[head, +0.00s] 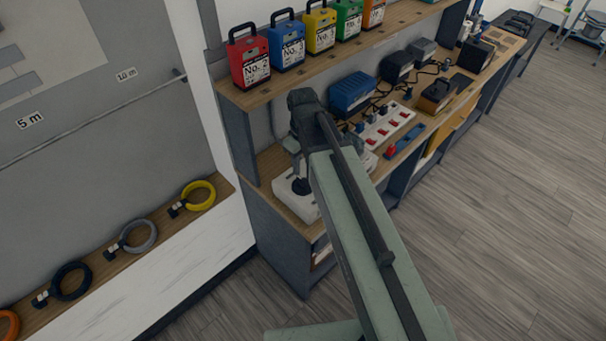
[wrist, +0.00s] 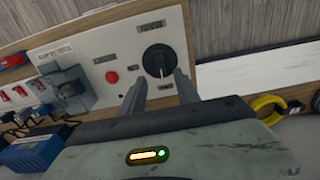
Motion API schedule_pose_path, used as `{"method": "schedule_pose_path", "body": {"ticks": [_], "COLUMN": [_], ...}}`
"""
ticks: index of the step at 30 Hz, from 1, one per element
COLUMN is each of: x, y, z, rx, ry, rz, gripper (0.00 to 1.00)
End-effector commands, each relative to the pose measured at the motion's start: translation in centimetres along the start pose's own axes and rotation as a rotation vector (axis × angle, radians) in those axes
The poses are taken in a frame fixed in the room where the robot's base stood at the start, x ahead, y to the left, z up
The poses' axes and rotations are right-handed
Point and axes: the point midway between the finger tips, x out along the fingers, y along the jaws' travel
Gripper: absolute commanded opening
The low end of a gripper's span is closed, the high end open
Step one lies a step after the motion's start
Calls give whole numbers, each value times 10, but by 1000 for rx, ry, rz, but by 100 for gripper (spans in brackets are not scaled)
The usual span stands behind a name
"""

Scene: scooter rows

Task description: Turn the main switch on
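The main switch is a black rotary knob (wrist: 158,60) with a pale pointer line, on a white panel (wrist: 95,50) with small dark labels. In the head view the knob (head: 301,186) sits on the white panel (head: 290,203) at the near end of the bench, partly hidden by my arm. My gripper (wrist: 159,88) is open and empty in the wrist view, its two fingertips just short of the knob, one toward each side. In the head view my gripper (head: 299,160) is above the knob. I cannot tell whether the fingers touch it.
A red button (wrist: 112,77) and a grey socket unit (wrist: 67,88) sit left of the knob. A red-switched power strip (head: 388,123) and a blue charger (head: 352,93) lie farther along the bench. A shelf with coloured battery packs (head: 250,62) overhangs. Open floor (head: 500,190) lies right.

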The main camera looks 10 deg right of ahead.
Motion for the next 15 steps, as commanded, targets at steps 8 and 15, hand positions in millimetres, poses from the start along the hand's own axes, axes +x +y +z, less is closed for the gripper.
{"method": "schedule_pose_path", "body": {"ticks": [8, 15], "x": [37, 76], "y": [0, 0], "z": [0, 0], "rx": [2, 2], "ry": [0, 0], "rz": [0, 0], "gripper": [38, 38]}}
